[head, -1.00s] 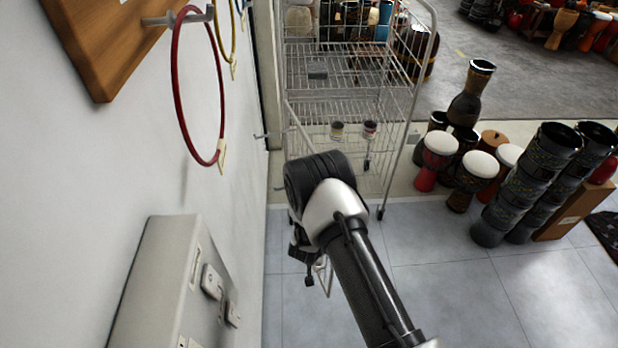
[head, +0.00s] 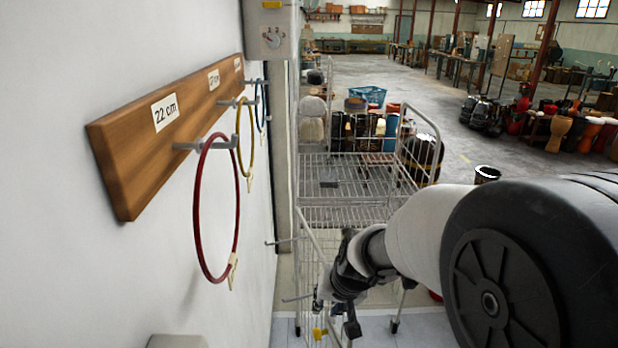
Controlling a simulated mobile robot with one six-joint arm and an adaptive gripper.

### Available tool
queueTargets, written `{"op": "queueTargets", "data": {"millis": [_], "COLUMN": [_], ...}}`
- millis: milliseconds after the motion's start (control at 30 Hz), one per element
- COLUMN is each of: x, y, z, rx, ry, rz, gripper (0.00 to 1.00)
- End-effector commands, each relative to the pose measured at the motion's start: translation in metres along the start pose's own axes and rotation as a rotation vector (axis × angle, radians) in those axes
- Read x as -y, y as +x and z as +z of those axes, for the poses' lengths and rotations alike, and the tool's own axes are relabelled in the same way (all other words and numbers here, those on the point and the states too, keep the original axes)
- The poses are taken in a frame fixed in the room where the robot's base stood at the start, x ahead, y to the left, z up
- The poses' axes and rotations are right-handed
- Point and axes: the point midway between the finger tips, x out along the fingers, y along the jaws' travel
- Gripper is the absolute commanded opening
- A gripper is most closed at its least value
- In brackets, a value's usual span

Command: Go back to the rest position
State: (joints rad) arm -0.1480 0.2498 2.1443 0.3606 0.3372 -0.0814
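My gripper (head: 336,312) hangs low in the middle of the head view, in front of the wire cart. Its two dark fingertips point down and stand apart, with nothing seen between them. My arm reaches in from the right and covers much of the lower right. To the left of the gripper, a red hoop (head: 197,215) hangs on the nearest peg of a wooden board (head: 140,150). A yellow hoop (head: 252,140) and a blue hoop (head: 257,108) hang on the pegs farther along. The gripper is apart from the hoops.
The wire cart (head: 345,211) stands beyond the gripper, close to the wall. A grey box (head: 270,40) is on the wall above the board's far end. Drums (head: 362,135) stand behind the cart. More drums (head: 565,130) stand at the far right. Open floor lies between.

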Motion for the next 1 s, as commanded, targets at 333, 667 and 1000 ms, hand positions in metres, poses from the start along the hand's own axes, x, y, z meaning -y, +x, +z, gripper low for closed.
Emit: {"op": "queueTargets", "data": {"millis": [333,667,1000], "x": [-0.033,-0.074,-0.083], "y": [-0.154,-0.222,-0.230], "z": [0.072,0.160,0.177], "rx": [-0.011,-0.011,-0.007], "ry": [-0.090,-0.122,-0.121], "rz": [0.046,0.155,0.181], "gripper": [0.23,0.23,0.23]}}
